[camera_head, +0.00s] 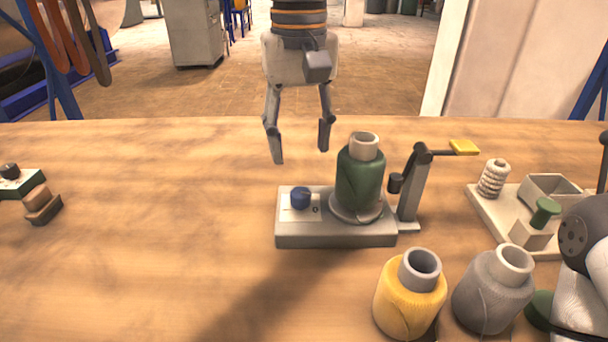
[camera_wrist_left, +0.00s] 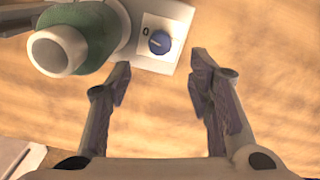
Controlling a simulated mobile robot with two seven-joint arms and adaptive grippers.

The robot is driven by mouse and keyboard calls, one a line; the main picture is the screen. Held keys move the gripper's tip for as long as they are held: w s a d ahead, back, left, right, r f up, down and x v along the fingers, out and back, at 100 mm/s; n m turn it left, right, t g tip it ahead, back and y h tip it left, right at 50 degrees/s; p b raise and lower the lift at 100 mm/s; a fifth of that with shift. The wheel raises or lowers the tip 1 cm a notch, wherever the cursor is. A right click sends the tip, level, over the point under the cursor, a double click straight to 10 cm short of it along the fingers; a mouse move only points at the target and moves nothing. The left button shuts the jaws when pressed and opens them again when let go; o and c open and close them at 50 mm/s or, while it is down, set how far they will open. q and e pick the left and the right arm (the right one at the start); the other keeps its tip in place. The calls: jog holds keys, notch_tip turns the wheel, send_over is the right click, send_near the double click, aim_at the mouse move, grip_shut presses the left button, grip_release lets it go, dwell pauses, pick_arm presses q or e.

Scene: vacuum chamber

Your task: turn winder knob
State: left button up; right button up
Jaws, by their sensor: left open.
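The winder (camera_head: 335,240) is a grey base on the wooden table. It carries a blue knob (camera_head: 300,198) on a white panel at its left end and a green yarn cone (camera_head: 360,180) beside it. The knob also shows in the left wrist view (camera_wrist_left: 160,42), with a pale line on its face. My left gripper (camera_head: 300,155) hangs fingers down above the table, behind the knob in the head view. It is open and empty, apart from the knob. In the left wrist view the knob lies beyond the fingertips (camera_wrist_left: 158,75), between their lines. My right gripper cannot be made out.
A post with a yellow-tipped arm (camera_head: 464,147) stands at the winder's right. Yellow (camera_head: 410,300) and grey (camera_head: 490,295) cones stand in front right. A tray with a small coil (camera_head: 493,178) is at right. A brush-like block (camera_head: 42,206) lies left. The table between is clear.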

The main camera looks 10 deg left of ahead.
aim_at(300, 191)
pick_arm(q)
notch_tip(300, 191, down, 10)
jog(key=shift+r, duration=0.2)
jog(key=shift+c, duration=0.4)
grip_shut()
